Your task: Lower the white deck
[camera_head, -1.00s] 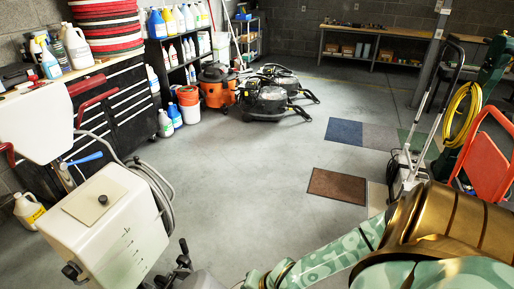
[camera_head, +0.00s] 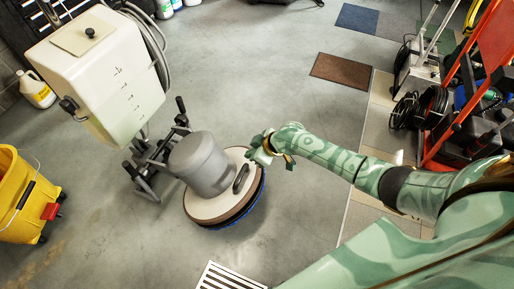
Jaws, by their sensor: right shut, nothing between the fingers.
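The white deck (camera_head: 209,209) is a round cream disc with a dark band and a blue edge beneath it. A grey motor housing (camera_head: 202,163) stands on top, and a dark handle (camera_head: 240,179) is fixed near its right edge. I cannot tell whether its underside touches the floor. My right gripper (camera_head: 260,157) is shut and empty at the deck's upper right edge, a little above the handle in the picture. I see no grip on the handle. My left gripper is not in view.
The machine's white tank (camera_head: 105,80) stands upper left of the deck. A yellow bucket (camera_head: 25,200) is at the left and a floor drain (camera_head: 228,277) at the bottom. A brown mat (camera_head: 340,70) and a red cart (camera_head: 480,80) are to the right. Open floor lies between.

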